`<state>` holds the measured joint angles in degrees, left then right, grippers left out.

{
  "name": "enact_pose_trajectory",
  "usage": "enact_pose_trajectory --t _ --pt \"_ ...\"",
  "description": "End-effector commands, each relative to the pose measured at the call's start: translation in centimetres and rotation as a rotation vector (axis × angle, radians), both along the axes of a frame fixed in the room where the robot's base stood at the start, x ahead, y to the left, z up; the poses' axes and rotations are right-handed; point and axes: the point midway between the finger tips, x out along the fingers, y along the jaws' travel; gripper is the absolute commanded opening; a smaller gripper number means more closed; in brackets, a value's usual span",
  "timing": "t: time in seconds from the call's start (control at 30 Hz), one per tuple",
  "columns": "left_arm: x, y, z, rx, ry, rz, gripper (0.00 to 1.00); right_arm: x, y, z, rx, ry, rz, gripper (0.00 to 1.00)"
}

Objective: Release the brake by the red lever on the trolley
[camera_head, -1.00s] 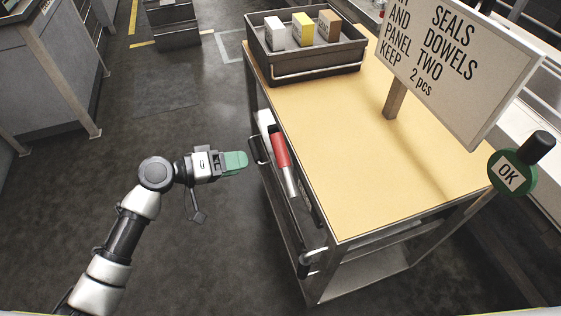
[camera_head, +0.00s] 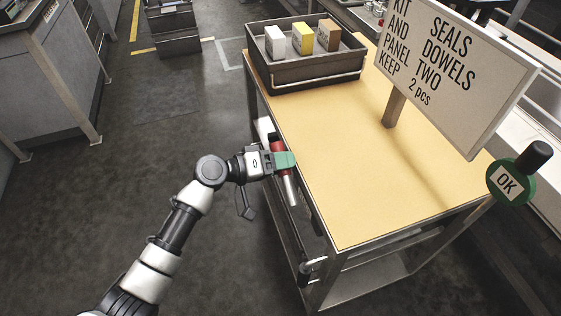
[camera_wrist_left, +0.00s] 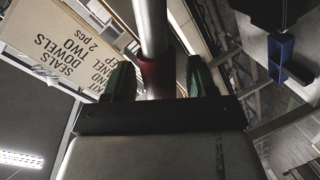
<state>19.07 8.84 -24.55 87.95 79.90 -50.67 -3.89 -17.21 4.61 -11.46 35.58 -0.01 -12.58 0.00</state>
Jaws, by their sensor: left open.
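The red lever (camera_head: 279,147) sits on the left side of the trolley (camera_head: 330,205), with a red grip and a silver shaft (camera_head: 290,188). My left gripper (camera_head: 285,160), with green fingertips, is at the lever and hides part of its red grip. In the left wrist view the silver shaft (camera_wrist_left: 150,30) and the dark red part (camera_wrist_left: 155,75) stand between the two open green fingers (camera_wrist_left: 156,80). The fingers are apart, with a gap on each side of the lever. My right gripper is not in view.
A dark bin (camera_head: 300,70) with white, yellow and brown boxes stands at the trolley's far end. A sign (camera_head: 450,75) on a post rises from the tabletop. The floor left of the trolley is clear.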

Motion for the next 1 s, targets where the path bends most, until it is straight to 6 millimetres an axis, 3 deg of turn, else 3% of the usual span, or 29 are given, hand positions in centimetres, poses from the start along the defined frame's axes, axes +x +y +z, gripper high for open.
enact_pose_trajectory --t 0.13,0.5,1.0 --pt "0.0 0.0 0.0 0.0 0.0 0.0 0.54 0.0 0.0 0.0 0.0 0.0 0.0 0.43" --pt "0.0 0.1 0.0 0.0 0.0 0.0 0.0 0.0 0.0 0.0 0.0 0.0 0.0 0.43" --pt "0.5 0.2 -1.1 -0.033 0.102 0.0 0.0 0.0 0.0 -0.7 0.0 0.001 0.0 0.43"
